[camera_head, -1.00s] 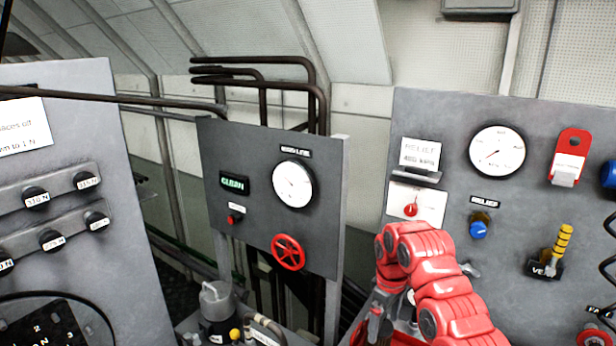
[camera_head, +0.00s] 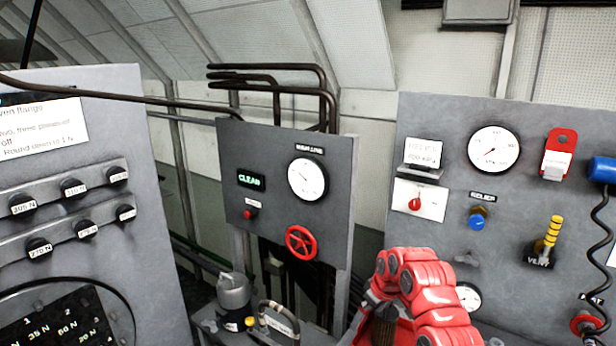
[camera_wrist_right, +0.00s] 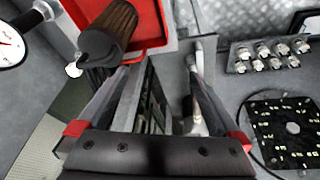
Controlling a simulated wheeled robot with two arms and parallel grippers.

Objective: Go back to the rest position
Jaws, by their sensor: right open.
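My right arm (camera_head: 430,300), red and segmented, is low at the right of the head view, in front of the right panel. In the right wrist view my right gripper (camera_wrist_right: 160,78) has its two dark fingers spread, with nothing held between them. A brown ribbed cylinder (camera_wrist_right: 112,28) is at the top left of that view, by a red tray (camera_wrist_right: 150,22). It is near the left finger; I cannot tell whether they touch. My left gripper is out of view.
A middle panel (camera_head: 265,205) has a gauge, a "CLEAR" display and a red handwheel (camera_head: 301,242). The right panel (camera_head: 455,140) carries a gauge, knobs and a yellow-striped lever (camera_head: 551,240). A knob panel (camera_head: 130,270) stands left. A grey canister (camera_head: 233,292) is below the middle panel.

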